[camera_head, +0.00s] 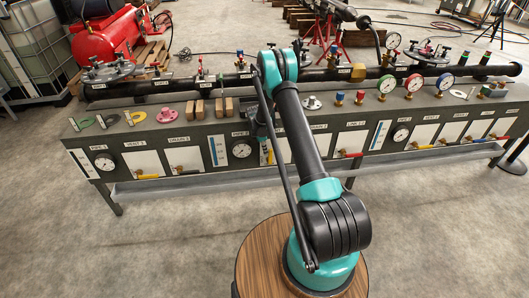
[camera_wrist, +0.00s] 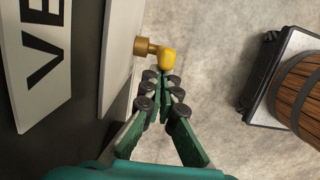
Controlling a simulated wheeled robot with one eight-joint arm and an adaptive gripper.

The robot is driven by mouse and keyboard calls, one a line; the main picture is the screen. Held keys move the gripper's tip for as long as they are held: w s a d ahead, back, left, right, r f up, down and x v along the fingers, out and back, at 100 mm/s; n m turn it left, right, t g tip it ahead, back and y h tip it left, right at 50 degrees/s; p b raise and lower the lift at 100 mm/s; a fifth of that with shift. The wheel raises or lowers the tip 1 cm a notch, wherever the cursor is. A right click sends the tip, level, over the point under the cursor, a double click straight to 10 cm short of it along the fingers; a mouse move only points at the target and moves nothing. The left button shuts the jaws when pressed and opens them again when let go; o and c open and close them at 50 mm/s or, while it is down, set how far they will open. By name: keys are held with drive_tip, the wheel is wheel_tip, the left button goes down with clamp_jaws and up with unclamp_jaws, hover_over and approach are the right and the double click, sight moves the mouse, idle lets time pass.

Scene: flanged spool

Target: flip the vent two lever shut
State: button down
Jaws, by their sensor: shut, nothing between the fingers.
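A yellow lever (camera_wrist: 168,58) on a brass stem (camera_wrist: 145,46) shows in the wrist view, beside a white panel. The panel's label is cut off after "VE", so I cannot read the full name. My gripper (camera_wrist: 163,84) is shut and empty, with its green fingers together just below the lever in the picture. I cannot tell whether the fingertips touch the lever. In the head view my arm partly hides this part of the bench front, and my gripper is hard to make out there.
The grey bench (camera_head: 220,128) carries gauges, a black pipe (camera_head: 210,84) and several other levers, including a yellow one (camera_head: 148,177) at left and a red one (camera_head: 350,154) at right. A wood-sided round thing (camera_wrist: 300,95) stands at the right of the wrist view. Floor lies between.

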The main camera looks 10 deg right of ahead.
drive_tip(key=shift+d+y, duration=0.2)
drive_tip(key=shift+y, duration=0.1)
drive_tip(key=shift+d+r+y, duration=0.15)
drive_tip(key=shift+d+y, duration=0.55)
drive_tip(key=shift+d, duration=0.05)
drive_tip(key=d+f+y, duration=0.2)
drive_tip(key=d+f, duration=0.3)
drive_tip(key=d, duration=0.5)
drive_tip(key=shift+f, duration=0.15)
idle(0.5)
